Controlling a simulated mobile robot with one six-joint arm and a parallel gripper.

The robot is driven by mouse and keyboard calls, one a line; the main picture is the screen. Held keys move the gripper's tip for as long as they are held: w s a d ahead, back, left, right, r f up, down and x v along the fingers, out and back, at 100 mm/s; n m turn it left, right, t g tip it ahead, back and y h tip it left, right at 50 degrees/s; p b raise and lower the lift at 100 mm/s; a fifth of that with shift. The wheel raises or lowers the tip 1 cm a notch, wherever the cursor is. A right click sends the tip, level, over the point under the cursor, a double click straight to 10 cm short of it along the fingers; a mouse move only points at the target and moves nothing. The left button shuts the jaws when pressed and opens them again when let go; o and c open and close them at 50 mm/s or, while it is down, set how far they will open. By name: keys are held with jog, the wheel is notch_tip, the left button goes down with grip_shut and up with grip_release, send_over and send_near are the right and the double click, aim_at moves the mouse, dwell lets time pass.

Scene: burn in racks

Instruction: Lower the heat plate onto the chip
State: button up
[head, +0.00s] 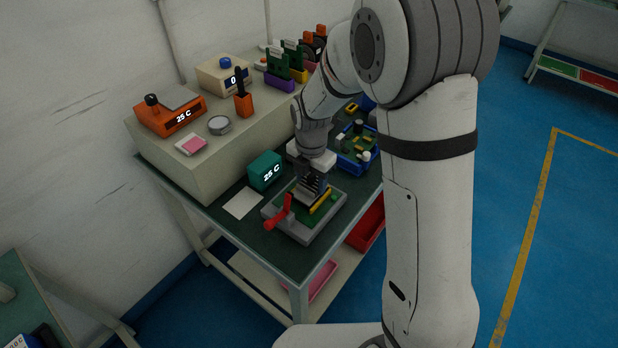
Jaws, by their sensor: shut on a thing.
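My gripper (315,176) points down over the grey fixture (302,235) on the green bench top. It is shut on a dark finned block, which looks like the heat plate (308,191). The heat plate is above or on the green board (328,207) in the fixture; I cannot tell whether it touches. The chip is hidden beneath it. A red lever (281,213) stands on the left side of the fixture, and a yellow strip (322,202) lies along the board.
A teal box reading 25 C (265,171) and a pale square sheet (242,203) lie left of the fixture. A blue bin of parts (348,168) stands behind right. A raised shelf holds an orange 25 C unit (172,113). Red bin (368,226) sits below.

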jog(key=shift+f, duration=0.35)
dwell(0.6)
jog(key=o, duration=1.2)
jog(key=shift+c, duration=0.2)
